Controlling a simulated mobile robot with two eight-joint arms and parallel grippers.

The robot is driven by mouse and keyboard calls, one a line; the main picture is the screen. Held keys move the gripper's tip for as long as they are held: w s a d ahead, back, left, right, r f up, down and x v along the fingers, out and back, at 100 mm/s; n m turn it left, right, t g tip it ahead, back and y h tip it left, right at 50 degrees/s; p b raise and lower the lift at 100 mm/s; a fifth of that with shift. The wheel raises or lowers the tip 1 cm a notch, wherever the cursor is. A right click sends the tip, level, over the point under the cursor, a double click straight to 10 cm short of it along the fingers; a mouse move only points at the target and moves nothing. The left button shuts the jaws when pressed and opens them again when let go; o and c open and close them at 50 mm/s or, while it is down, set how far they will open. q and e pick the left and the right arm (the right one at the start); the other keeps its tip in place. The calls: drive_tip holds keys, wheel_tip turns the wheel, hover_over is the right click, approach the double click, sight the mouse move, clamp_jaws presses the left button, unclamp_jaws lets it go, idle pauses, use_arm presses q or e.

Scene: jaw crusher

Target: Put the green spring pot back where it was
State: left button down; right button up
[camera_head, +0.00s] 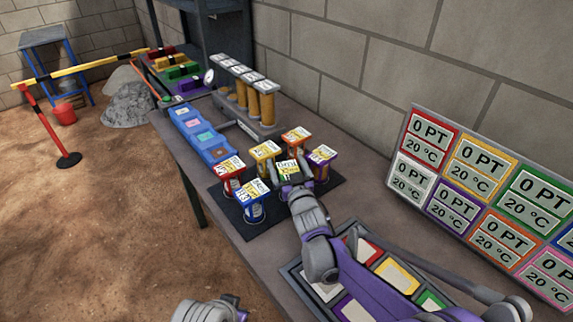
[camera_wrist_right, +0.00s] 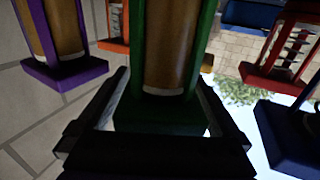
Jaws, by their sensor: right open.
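The green spring pot (camera_head: 289,170) stands among other coloured pots on a dark mat (camera_head: 262,228) on the bench. In the right wrist view its green frame and brown cylinder (camera_wrist_right: 166,55) fill the middle. My right gripper (camera_head: 287,185) is at the green pot and partly hides it in the head view. In the right wrist view its two fingers (camera_wrist_right: 160,104) are open, one on each side of the pot's green end plate. I cannot tell whether they touch it. Part of my left arm's end (camera_head: 208,311) shows at the bottom edge; its jaws are unclear.
Close around stand a red pot (camera_head: 229,172), a blue pot (camera_head: 252,202), a yellow pot (camera_head: 265,155), an orange pot (camera_head: 296,140) and a purple pot (camera_head: 322,160). A blue tray (camera_head: 200,136) and a rack of tall cylinders (camera_head: 262,130) lie farther back. A display board (camera_head: 487,190) stands right.

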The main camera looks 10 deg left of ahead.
use_arm(q)
drive_tip(key=shift+f+b, duration=0.15)
drive_tip(key=shift+b, duration=0.35)
use_arm(e)
drive_tip(key=v, duration=0.7)
drive_tip(key=shift+s+r, duration=0.15)
drive_tip(key=shift+s, duration=0.05)
drive_tip(key=shift+d, duration=0.1)
